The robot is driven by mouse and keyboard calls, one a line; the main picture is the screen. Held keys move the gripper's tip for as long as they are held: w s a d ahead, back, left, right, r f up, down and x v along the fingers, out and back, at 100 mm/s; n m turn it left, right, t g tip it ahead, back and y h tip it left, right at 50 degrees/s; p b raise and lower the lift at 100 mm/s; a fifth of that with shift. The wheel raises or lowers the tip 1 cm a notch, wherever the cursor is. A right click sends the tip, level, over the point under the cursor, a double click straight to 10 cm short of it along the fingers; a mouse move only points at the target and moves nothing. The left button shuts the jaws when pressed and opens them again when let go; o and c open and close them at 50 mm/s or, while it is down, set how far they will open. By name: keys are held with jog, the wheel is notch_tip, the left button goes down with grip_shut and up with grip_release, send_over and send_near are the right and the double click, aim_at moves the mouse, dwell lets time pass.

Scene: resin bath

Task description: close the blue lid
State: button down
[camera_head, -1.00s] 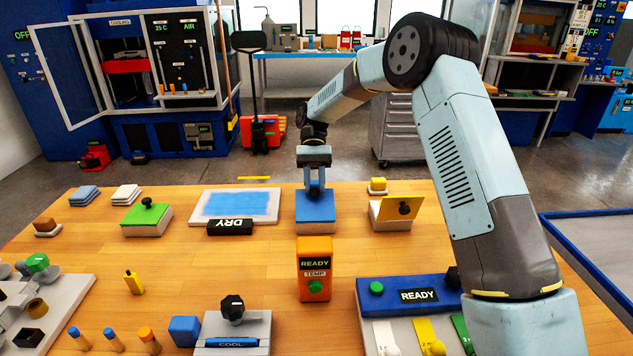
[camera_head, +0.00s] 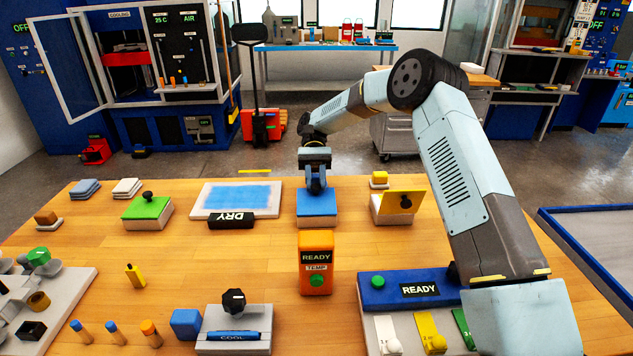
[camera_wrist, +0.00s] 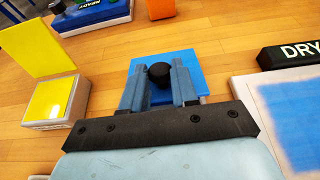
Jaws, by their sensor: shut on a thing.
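The blue lid (camera_head: 317,203) lies on top of a pale box (camera_head: 317,222) at the middle back of the wooden table, and looks flat and level on it. In the wrist view the blue lid (camera_wrist: 190,82) has a black knob (camera_wrist: 160,74) standing up from it. My gripper (camera_head: 316,190) is over the lid, and in the wrist view my gripper (camera_wrist: 158,72) has one finger on each side of the knob, shut on it. The box's far side and any hinge are hidden.
A box with a raised yellow lid (camera_head: 403,203) stands close on the right. A DRY plate (camera_head: 230,219) with a blue-topped tray lies on the left. A green-lidded box (camera_head: 147,208) is farther left. An orange READY TEMP unit (camera_head: 316,262) stands in front.

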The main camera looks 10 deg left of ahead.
jog(key=shift+r, duration=0.1)
jog(key=c, duration=0.9)
grip_release()
jog(key=shift+r, duration=0.1)
